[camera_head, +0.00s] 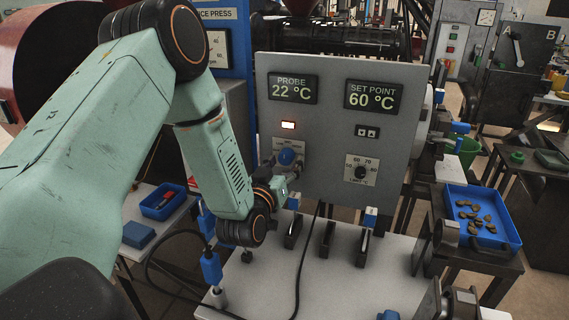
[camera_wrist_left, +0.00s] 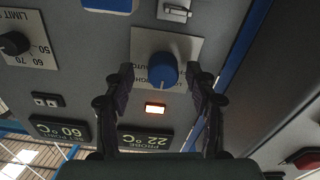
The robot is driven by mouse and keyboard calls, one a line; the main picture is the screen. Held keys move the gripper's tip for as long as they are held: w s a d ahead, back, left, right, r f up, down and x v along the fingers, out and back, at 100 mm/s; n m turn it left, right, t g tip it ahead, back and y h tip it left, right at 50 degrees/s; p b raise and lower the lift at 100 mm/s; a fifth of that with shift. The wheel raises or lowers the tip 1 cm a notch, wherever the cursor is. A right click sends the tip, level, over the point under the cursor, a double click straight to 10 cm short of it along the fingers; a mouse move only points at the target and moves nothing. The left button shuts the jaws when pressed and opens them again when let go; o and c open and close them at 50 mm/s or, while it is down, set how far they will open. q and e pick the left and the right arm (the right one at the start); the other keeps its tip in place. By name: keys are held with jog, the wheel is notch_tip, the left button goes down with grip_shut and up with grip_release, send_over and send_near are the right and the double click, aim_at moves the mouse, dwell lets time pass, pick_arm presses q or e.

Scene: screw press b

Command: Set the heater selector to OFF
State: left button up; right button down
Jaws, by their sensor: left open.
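The heater selector is a round blue knob (camera_head: 287,157) on a pale label plate, low on the left of the grey control panel. In the left wrist view, which is upside down, the knob (camera_wrist_left: 163,70) sits between the fingers of my left gripper (camera_wrist_left: 165,78). The fingers are open, one on each side, with visible gaps to the knob. Its pale mark seems to face the lit lamp (camera_wrist_left: 155,109); the label words are partly hidden and hard to read. In the head view my left gripper (camera_head: 284,177) is at the knob's lower side. My right gripper is not recognisable.
The panel (camera_head: 330,185) shows PROBE 22 °C and SET POINT 60 °C. A black limit dial (camera_head: 360,172) and two small buttons (camera_head: 367,132) are to the right. Below is a pale table (camera_head: 345,285) with upright slotted parts and a black cable. A blue tray (camera_head: 485,232) holds brown pieces.

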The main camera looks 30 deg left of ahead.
pick_arm(q)
jog(key=shift+w+r, duration=0.1)
jog(key=shift+w, duration=0.05)
jog(key=shift+a, duration=0.4)
jog(key=shift+c, duration=0.7)
jog(key=shift+d, duration=0.35)
jog(key=c, duration=0.4)
jog(key=shift+a, duration=0.25)
jog(key=c, duration=0.4)
jog(key=shift+c, duration=0.6)
jog(key=shift+d, duration=0.15)
jog(key=shift+c, duration=0.5)
